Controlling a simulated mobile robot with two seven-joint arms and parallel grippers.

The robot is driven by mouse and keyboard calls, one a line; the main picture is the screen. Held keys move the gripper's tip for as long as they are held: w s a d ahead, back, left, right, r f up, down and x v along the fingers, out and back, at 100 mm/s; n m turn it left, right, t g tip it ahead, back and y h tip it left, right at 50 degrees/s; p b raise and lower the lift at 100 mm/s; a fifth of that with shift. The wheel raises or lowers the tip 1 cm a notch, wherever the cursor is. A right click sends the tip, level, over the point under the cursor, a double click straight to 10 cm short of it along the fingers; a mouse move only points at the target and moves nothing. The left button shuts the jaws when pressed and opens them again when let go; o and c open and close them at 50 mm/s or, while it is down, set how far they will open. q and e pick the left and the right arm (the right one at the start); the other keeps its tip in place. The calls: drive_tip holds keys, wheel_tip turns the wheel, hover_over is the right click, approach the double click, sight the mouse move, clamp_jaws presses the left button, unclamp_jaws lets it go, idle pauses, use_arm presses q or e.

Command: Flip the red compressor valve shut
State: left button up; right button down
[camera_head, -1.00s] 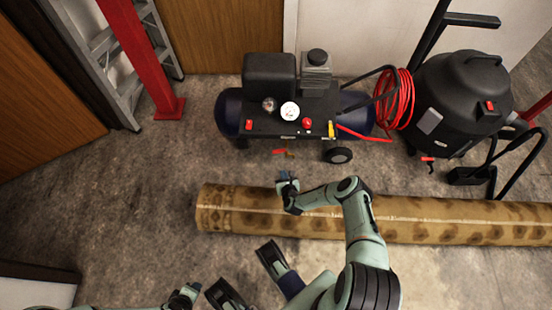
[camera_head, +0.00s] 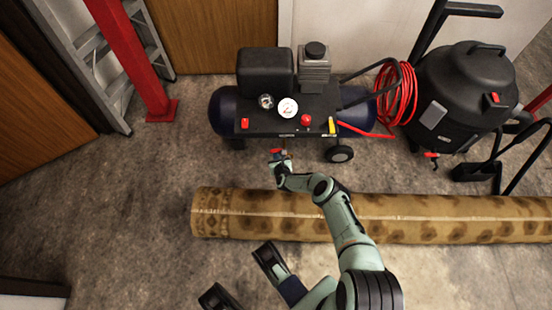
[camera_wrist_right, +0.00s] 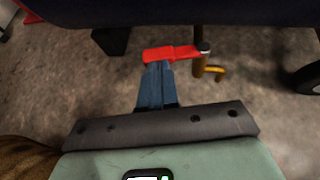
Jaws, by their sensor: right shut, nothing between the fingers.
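The red compressor valve is a small red lever. In the right wrist view the red valve lever (camera_wrist_right: 172,54) sticks out to the left from a brass stem (camera_wrist_right: 201,40) below the compressor's dark tank. The compressor (camera_head: 290,118) stands beyond the rug roll in the head view. My right gripper (camera_head: 277,157) is shut and empty, just in front of the tank. In the wrist view its blue fingertips (camera_wrist_right: 157,68) are at the lever's left end and overlap it in the picture. I cannot tell whether they touch.
A rolled patterned rug (camera_head: 450,220) lies across the floor under my right arm. A black wet vacuum (camera_head: 465,95) and a coiled red hose (camera_head: 395,97) are at the right. A red post (camera_head: 130,55) and a ladder (camera_head: 103,62) stand at the left.

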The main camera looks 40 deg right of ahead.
use_arm(q)
drive_tip(key=shift+s, duration=0.1)
use_arm(e)
drive_tip(key=shift+w, duration=0.15)
use_arm(q)
drive_tip(key=shift+w, duration=0.5)
use_arm(e)
drive_tip(key=shift+w+m+g+h, duration=0.4)
drive_tip(key=shift+w+m+h, duration=0.3)
drive_tip(key=shift+w+m, duration=0.1)
drive_tip(key=shift+s, duration=0.15)
